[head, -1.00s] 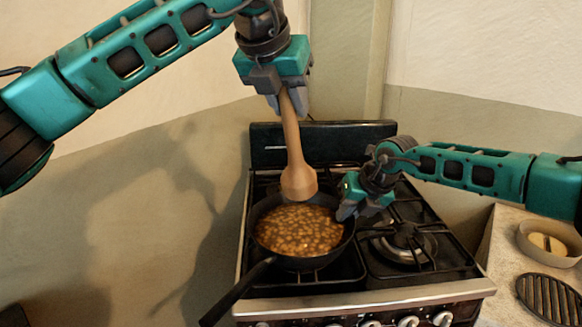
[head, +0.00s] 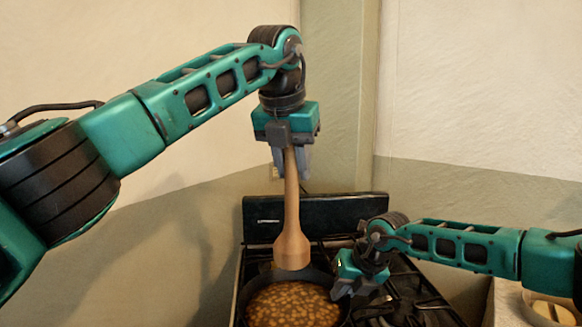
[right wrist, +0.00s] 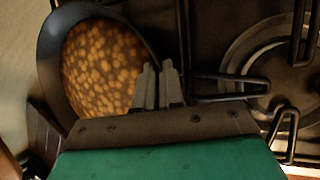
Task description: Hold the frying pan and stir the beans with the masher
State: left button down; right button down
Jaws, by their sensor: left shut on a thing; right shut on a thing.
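The dark frying pan (head: 241,305) stands on the left side of the stove and is full of brown beans (head: 292,304); its lower part is cut off in the head view. My left gripper (head: 291,172) is shut on the handle of the wooden masher (head: 292,215). The masher hangs upright, its wide head above the far part of the pan, apparently clear of the beans. My right gripper (head: 343,291) is shut on the pan's right rim. In the right wrist view its fingers (right wrist: 160,85) close on the rim of the pan (right wrist: 48,60) beside the beans (right wrist: 103,68).
The black stove's back panel (head: 315,216) rises behind the pan, near the wall. A burner with a grate (right wrist: 265,70) lies right of the pan. A pale bowl (head: 548,306) sits on the counter at the far right.

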jog(key=c, duration=1.2)
grip_release()
jog(key=shift+o, duration=0.2)
